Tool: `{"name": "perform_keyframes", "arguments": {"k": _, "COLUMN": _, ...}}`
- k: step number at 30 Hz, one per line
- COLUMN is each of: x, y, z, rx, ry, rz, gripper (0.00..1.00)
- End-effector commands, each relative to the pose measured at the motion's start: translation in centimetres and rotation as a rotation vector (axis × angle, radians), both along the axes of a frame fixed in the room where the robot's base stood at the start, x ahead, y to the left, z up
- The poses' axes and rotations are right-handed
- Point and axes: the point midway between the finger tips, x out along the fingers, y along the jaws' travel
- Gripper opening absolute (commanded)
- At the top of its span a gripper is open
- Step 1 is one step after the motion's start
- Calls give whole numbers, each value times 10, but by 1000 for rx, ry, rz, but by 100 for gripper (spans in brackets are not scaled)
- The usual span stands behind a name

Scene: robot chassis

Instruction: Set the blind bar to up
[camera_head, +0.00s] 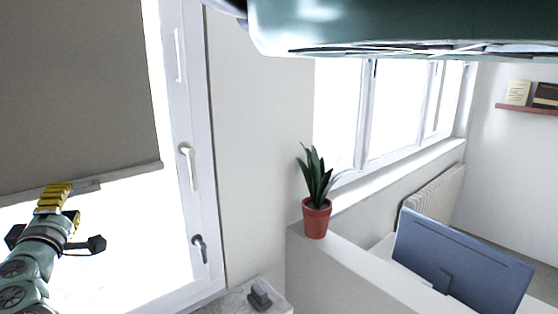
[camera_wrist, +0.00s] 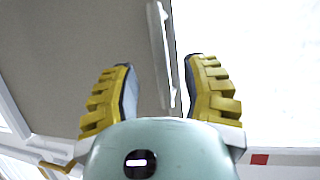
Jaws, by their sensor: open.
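The grey-brown blind (camera_head: 75,90) hangs part way down over the bright window at the left of the head view. It also fills the left and middle of the wrist view (camera_wrist: 60,60). In the wrist view the bar (camera_wrist: 163,50) shows as a pale strip between the fingers. My gripper (camera_head: 62,200) has yellow ribbed fingers and is open at the bar. The fingers (camera_wrist: 158,65) stand either side of it; contact cannot be told.
A white window frame with a handle (camera_head: 188,165) stands right of the blind. A potted plant (camera_head: 316,215) stands on a low wall, with a monitor (camera_head: 460,262) beyond. A small grey object (camera_head: 259,295) sits on a ledge below. Part of my body covers the top.

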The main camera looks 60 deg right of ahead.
Motion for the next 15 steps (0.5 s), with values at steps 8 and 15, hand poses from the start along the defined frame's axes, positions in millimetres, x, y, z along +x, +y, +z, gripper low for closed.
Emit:
{"name": "perform_keyframes", "arguments": {"k": 8, "x": 19, "y": -16, "z": 6, "rx": 1, "ry": 1, "rz": -3, "gripper": 46}}
{"name": "perform_keyframes", "arguments": {"k": 15, "x": 28, "y": -21, "z": 6, "rx": 2, "ry": 2, "rz": 1, "gripper": 46}}
